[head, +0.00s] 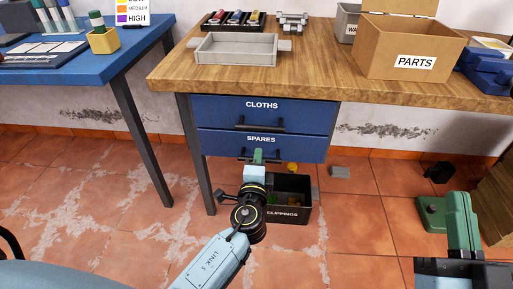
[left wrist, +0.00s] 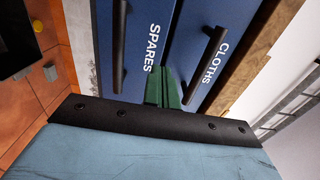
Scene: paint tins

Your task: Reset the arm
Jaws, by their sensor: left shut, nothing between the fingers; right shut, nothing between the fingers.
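My left gripper (head: 258,156) is in front of the blue SPARES drawer (head: 296,148), near its dark bar handle. Its green fingers are together and hold nothing. In the left wrist view the closed fingers (left wrist: 171,88) point at the blue drawer fronts, beside the SPARES label. I cannot tell whether they touch the drawer. The left arm reaches in from the bottom, over the floor by the black CLIPPINGS bin (head: 300,213). My right gripper (head: 463,222) is at the lower right, with its green fingers shut and empty, over the floor.
The CLOTHS drawer (head: 306,108) is above SPARES, under the wooden bench (head: 170,76). The bench carries a grey tray (head: 236,63) and a PARTS box (head: 408,60). A blue table (head: 100,66) stands at left. Open tiled floor lies left.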

